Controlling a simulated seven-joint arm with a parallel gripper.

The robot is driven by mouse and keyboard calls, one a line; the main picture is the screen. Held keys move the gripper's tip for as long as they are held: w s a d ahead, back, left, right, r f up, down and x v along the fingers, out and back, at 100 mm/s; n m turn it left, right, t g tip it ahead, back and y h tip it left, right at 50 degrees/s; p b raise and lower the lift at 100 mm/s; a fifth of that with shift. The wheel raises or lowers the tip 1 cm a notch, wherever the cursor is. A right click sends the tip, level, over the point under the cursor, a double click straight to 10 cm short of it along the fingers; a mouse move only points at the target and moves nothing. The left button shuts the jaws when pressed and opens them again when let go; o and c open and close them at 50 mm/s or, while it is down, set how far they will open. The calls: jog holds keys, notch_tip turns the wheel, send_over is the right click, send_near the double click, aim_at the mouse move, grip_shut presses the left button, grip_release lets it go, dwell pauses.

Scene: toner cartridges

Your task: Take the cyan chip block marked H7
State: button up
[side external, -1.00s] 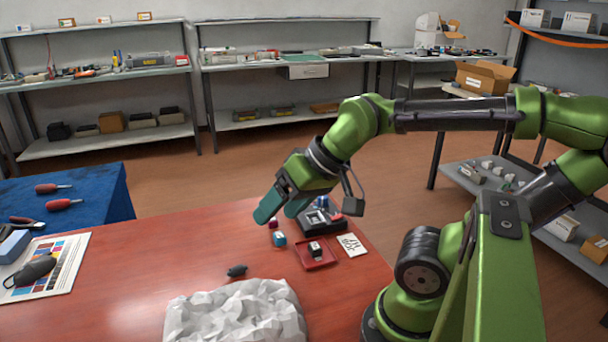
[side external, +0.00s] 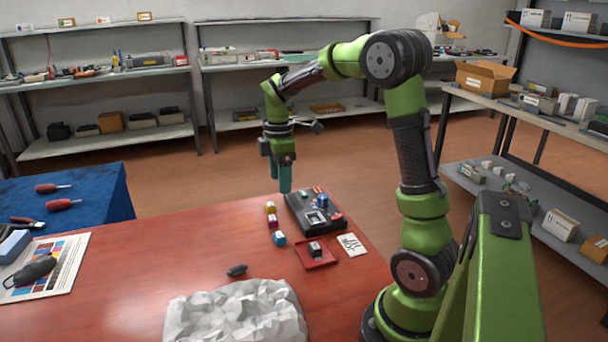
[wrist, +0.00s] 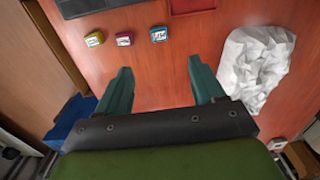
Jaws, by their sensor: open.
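The cyan block (side external: 279,238) stands on the red table, nearest the camera in a short row with a magenta block (side external: 272,222) and a yellow block (side external: 270,207). In the wrist view the cyan block (wrist: 158,35) is rightmost, beside the magenta (wrist: 124,40) and yellow (wrist: 95,40) blocks. Its pale top has a mark too small to read. My gripper (side external: 284,190) points down near the table's far edge, apart from the blocks. In the wrist view its teal fingers (wrist: 158,72) are wide apart with nothing between them.
A black device (side external: 310,215) with a blue piece on it stands right of the row. A red tray (side external: 328,262) holds a dark block (side external: 315,246). A white card (side external: 352,244), a small dark object (side external: 237,270) and a crumpled white mass (side external: 235,312) lie nearby.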

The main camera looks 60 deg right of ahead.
send_over(279, 235)
jog(key=f, duration=0.7)
jog(key=s+f, duration=0.1)
jog(key=f, duration=0.3)
jog(key=shift+d+f, duration=0.1)
jog(key=shift+f, duration=0.1)
jog(key=shift+w+f, duration=0.25)
jog(key=shift+f, duration=1.15)
jog(key=shift+w+f, duration=0.2)
jog(key=shift+f, duration=1.15)
jog(key=c, duration=1.1)
jog(key=shift+r, duration=0.1)
